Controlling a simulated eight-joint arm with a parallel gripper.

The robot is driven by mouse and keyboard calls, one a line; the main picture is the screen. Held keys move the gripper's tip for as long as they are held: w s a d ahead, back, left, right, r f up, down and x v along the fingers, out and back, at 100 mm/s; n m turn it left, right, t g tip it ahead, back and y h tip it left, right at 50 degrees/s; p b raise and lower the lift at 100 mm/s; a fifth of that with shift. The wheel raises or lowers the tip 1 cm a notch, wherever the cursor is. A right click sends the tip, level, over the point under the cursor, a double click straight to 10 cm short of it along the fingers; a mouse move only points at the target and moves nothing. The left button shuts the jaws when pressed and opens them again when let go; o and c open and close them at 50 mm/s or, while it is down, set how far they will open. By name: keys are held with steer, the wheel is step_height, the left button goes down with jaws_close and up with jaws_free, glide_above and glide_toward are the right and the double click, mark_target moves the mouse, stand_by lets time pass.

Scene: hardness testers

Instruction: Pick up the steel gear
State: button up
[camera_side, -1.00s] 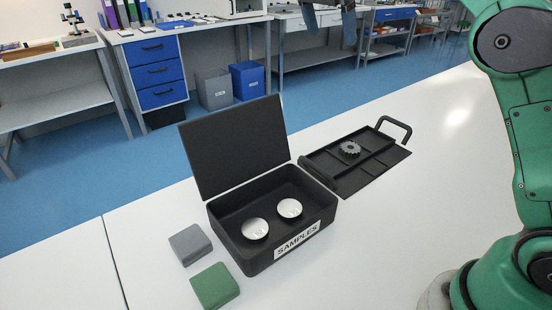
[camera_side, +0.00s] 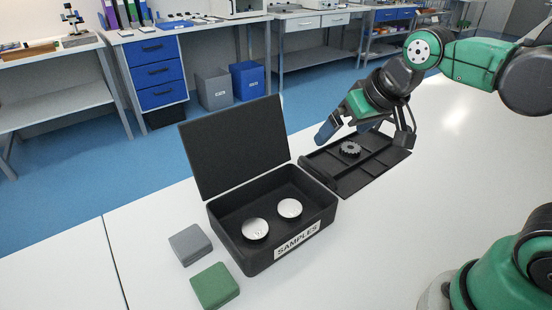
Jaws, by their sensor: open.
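The steel gear (camera_side: 350,149) is a small grey toothed ring. It lies flat on the black compartmented tray (camera_side: 347,183), in the right half of the view. My gripper (camera_side: 343,130) is lowered from the upper right, with its blue-grey fingers spread apart. The fingers are just above and behind the gear in the picture, and nothing is between them. I cannot tell how high they are above the tray. The arm hides the tray's far handle in part.
An open black box labelled SAMPLES (camera_side: 297,240) stands left of the tray, its lid (camera_side: 235,148) upright. It holds two shiny round discs (camera_side: 255,229). A grey block (camera_side: 190,244) and a green block (camera_side: 214,286) lie to its left.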

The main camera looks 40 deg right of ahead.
steer(key=f, duration=0.1)
steer(key=s+f+n, duration=0.1)
steer(key=s+f, duration=0.1)
steer(key=shift+a+f+n+t, duration=0.1)
steer(key=shift+a+n+t, duration=0.2)
steer(key=shift+n+t, duration=0.1)
steer(key=shift+c, duration=1.4)
steer(key=m+t+y, duration=0.2)
steer(key=m+y, duration=0.3)
steer(key=m, duration=2)
glide_above(354, 149)
steer(key=s+a, duration=0.3)
step_height(354, 149, down, 7)
steer(key=shift+f, duration=0.2)
steer(key=s+d+f+m+t, duration=0.1)
steer(key=m, duration=0.1)
steer(key=d+f+m+t, duration=0.1)
steer(key=d+f+m, duration=0.1)
steer(key=s+d+f+m+t, duration=0.1)
steer(key=d+m, duration=0.1)
steer(key=shift+s+d+f+y, duration=0.15)
steer(key=shift+s+d+y, duration=0.1)
steer(key=shift+s+y, duration=0.05)
steer(key=shift+m, duration=0.3)
steer(key=shift+x, duration=2.7)
